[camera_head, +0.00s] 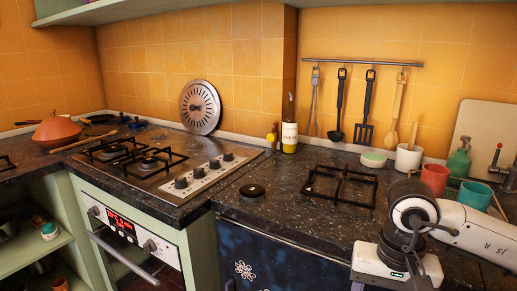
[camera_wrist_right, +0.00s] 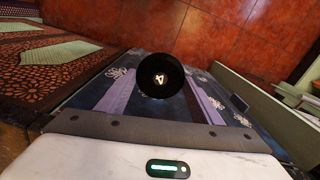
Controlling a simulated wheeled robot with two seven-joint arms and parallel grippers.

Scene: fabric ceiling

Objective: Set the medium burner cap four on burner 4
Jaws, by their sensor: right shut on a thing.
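The medium burner cap four (camera_wrist_right: 160,75) is a round black disc with a pale "4" on its face. In the right wrist view it sits between the fingertips of my right gripper (camera_wrist_right: 160,92), which is shut on it. In the head view my right arm is at the lower right, in front of the counter; its fingers and the cap do not show there. The stove's hob (camera_head: 165,165) is at the left centre, well away from that arm. No number marks burner 4 that I can read. My left gripper is not in view.
Another black round cap (camera_head: 252,191) lies on the dark counter right of the hob. A loose black grate (camera_head: 340,187) lies farther right. One grate (camera_head: 130,155) stands on the hob. A round metal lid (camera_head: 200,107) leans on the wall. Cups (camera_head: 434,179) stand at the right.

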